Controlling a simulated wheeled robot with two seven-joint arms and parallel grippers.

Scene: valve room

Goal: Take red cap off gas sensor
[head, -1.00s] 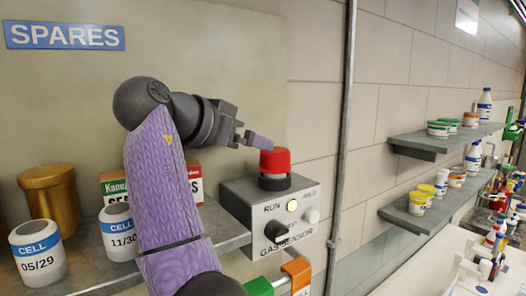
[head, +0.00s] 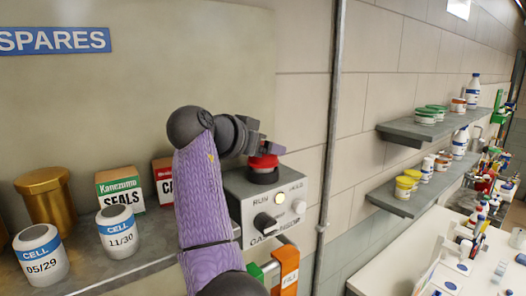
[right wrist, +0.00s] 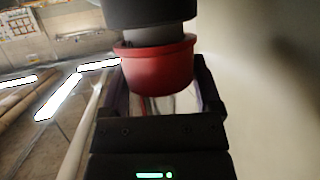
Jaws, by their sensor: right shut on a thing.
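The gas sensor is a grey box (head: 236,188) with a black collar (head: 264,176) on top, a black knob (head: 266,223) and a lit lamp. The red cap (head: 264,161) is at the collar. My right gripper (head: 270,150) is shut on the cap from above and behind, hiding part of it. In the right wrist view, the red cap (right wrist: 157,65) is between the two fingers (right wrist: 160,85), and a pale grey neck (right wrist: 155,35) shows between it and the black collar (right wrist: 150,10). My left gripper is not in view.
A shelf (head: 150,262) at left holds two CELL jars (head: 41,254), a gold canister (head: 48,195) and boxes of seals (head: 121,188). An orange-topped tag (head: 286,264) hangs below the sensor. A vertical pipe (head: 334,120) runs to its right.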

